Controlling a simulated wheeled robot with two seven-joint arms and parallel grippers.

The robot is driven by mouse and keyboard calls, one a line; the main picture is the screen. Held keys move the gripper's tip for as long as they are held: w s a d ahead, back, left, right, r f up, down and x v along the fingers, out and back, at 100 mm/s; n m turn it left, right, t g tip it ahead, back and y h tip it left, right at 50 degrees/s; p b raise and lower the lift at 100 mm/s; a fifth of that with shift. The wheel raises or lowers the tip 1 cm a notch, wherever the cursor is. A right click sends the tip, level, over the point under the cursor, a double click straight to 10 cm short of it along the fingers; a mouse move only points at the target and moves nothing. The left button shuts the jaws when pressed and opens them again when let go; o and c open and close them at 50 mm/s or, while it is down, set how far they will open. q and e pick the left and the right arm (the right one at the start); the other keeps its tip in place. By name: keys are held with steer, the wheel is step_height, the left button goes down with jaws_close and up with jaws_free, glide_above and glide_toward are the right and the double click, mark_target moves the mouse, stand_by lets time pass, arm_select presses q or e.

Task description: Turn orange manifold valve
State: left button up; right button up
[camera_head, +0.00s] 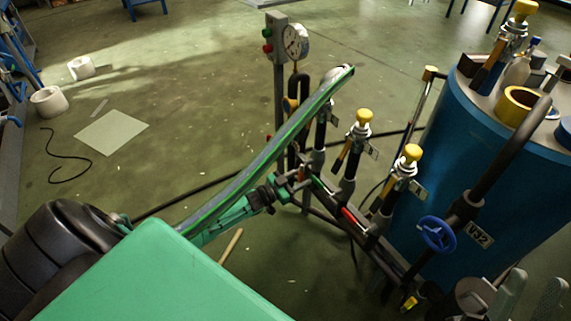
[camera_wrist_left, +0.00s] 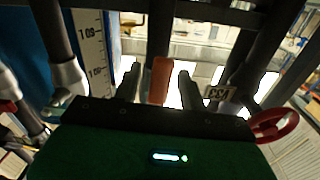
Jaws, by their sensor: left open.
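My left gripper (camera_head: 290,183) reaches in from the left to the manifold of dark pipes in the middle of the head view. In the left wrist view the left gripper (camera_wrist_left: 159,82) is open, one finger on each side of an orange bar-like valve handle (camera_wrist_left: 159,78). The handle stands between the fingers, with a visible gap on both sides. In the head view the handle is small and mostly hidden by the gripper and pipes.
Yellow-capped valves (camera_head: 363,118) stand right of the gripper, before a large blue tank (camera_head: 470,140). A blue handwheel (camera_head: 437,234) and a red handle (camera_head: 353,217) are close by. A gauge (camera_head: 295,40) stands behind.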

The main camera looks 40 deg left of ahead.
arm_select(q)
steer(key=p+v, duration=0.1)
steer(key=v, duration=0.5)
steer(key=shift+p, duration=0.3)
steer(key=p, duration=0.1)
glide_toward(299, 178)
steer(key=v, duration=0.3)
steer(key=shift+s+d, duration=0.1)
steer(key=shift+s, duration=0.1)
arm_select(e)
steer(key=w+a+f+g, duration=0.1)
steer(key=a+f+g, duration=0.1)
steer(key=f+g, duration=0.2)
steer(key=w+a+f+g+h, duration=0.1)
steer(key=f+g, duration=0.3)
steer(key=f, duration=0.4)
steer(key=shift+w+a+f+g, duration=0.15)
steer(key=shift+w+a+g, duration=0.15)
steer(key=shift+a, duration=0.35)
